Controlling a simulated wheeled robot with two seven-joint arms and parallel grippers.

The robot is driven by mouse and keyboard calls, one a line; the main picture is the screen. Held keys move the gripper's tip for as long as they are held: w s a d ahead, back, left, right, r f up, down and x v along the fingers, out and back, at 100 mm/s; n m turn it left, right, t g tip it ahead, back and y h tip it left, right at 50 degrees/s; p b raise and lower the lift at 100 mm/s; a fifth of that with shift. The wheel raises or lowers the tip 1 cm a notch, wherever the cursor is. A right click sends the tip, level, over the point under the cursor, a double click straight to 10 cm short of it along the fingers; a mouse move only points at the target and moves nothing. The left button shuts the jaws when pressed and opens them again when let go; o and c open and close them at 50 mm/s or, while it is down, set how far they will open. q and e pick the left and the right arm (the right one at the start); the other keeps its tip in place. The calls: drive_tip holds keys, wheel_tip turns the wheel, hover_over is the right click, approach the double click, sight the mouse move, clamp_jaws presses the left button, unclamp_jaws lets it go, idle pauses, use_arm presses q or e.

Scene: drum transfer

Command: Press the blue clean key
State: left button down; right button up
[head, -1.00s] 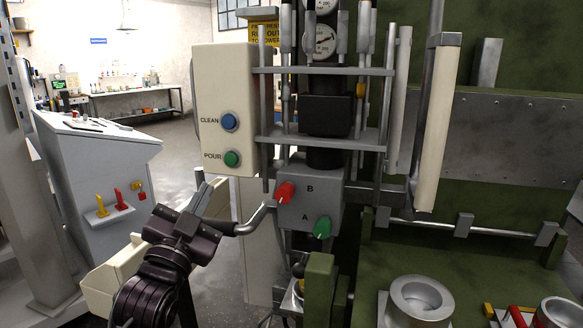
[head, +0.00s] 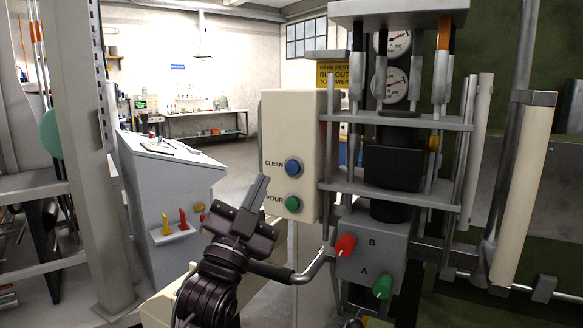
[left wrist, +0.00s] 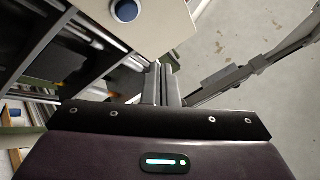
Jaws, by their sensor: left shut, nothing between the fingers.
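The blue clean key (head: 293,167) is a round button on the front of a cream control box (head: 290,118), beside the label CLEAN. A green pour key (head: 293,200) sits below it. In the left wrist view the blue key (left wrist: 126,10) shows at the top, on the cream panel. My left gripper (head: 261,185) is shut and empty, pointing up, just left of and a little below the blue key in the head view. In the left wrist view its closed fingers (left wrist: 160,72) lie below and right of the key, apart from it. My right gripper is not in view.
Right of the box stands a machine with gauges (head: 393,84), a red knob B (head: 345,245) and a green knob A (head: 382,286). A bent metal handle (head: 300,273) is close to my left arm. A grey console (head: 170,190) stands at the left.

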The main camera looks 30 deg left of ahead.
use_arm(q)
drive_tip(key=w+p, duration=0.1)
drive_tip(key=w, duration=0.6)
drive_tip(key=shift+w+a, duration=0.1)
drive_tip(key=shift+w, duration=0.05)
drive_tip(key=shift+w, duration=0.1)
idle(1.8)
drive_tip(key=shift+w, duration=0.3)
drive_tip(key=shift+w+r+h, duration=0.1)
drive_tip(key=shift+w+h, duration=0.2)
drive_tip(key=shift+w, duration=0.1)
idle(0.6)
drive_tip(key=shift+s, duration=0.8)
drive_tip(key=shift+s+b, duration=0.4)
drive_tip(key=shift+s, duration=2.1)
